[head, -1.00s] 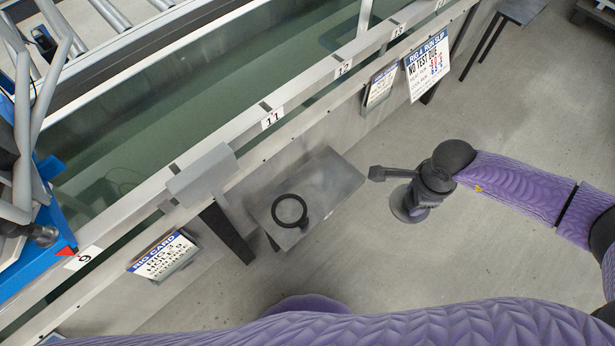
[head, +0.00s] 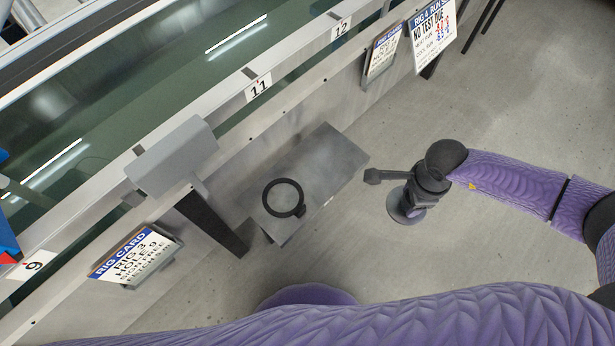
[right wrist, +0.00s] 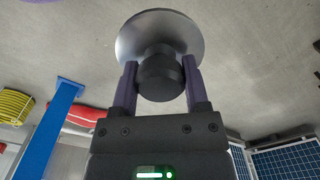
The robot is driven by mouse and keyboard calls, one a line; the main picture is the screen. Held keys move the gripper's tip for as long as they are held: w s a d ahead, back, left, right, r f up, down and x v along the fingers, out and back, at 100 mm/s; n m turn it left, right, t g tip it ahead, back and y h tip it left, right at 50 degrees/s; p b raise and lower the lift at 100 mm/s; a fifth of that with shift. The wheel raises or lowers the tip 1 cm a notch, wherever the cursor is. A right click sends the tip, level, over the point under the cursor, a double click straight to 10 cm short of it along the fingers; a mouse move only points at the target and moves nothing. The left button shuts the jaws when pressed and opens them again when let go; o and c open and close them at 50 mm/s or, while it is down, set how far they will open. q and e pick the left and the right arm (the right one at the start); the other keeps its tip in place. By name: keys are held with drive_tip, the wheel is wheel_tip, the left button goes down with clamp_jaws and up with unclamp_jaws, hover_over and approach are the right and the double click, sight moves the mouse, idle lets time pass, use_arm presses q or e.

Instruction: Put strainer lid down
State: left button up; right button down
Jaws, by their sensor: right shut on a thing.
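The strainer lid shows in the right wrist view as a round silvery disc (right wrist: 181,31) with a dark knob. My right gripper (right wrist: 160,75) is shut on the knob, one finger on each side, with the disc beyond the fingertips. In the head view the lid (head: 397,207) hangs under my right gripper (head: 412,196), over the open floor to the right of a grey shelf (head: 335,160). A black ring (head: 270,188) with a small block on its rim lies on the shelf. My left gripper is not in view.
A long tank with numbered rail labels (head: 258,87) runs along the upper left. A grey box-like part (head: 175,155) sits at its rail, with a dark post (head: 215,225) below. Rig cards (head: 135,253) hang on the tank side. The shelf's right part is bare.

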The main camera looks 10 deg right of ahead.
drive_tip(key=shift+w+a+f, duration=0.15)
drive_tip(key=shift+f, duration=0.3)
drive_tip(key=w+a+b, duration=0.2)
drive_tip(key=w, duration=0.1)
drive_tip(key=w+a+b, duration=0.2)
drive_tip(key=w+a, duration=0.1)
drive_tip(key=w, duration=0.1)
drive_tip(key=w+a+b, duration=0.2)
drive_tip(key=w+a, duration=0.1)
drive_tip(key=w, duration=0.1)
drive_tip(key=shift+a+r, duration=0.15)
drive_tip(key=shift+a, duration=0.1)
drive_tip(key=w+a+b, duration=0.2)
drive_tip(key=w, duration=0.1)
drive_tip(key=shift+a+b, duration=0.2)
drive_tip(key=shift+b, duration=0.1)
drive_tip(key=shift+f+b, duration=0.3)
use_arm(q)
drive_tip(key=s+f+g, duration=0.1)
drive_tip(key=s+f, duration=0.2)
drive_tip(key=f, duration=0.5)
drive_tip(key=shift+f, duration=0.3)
use_arm(e)
drive_tip(key=shift+r, duration=0.1)
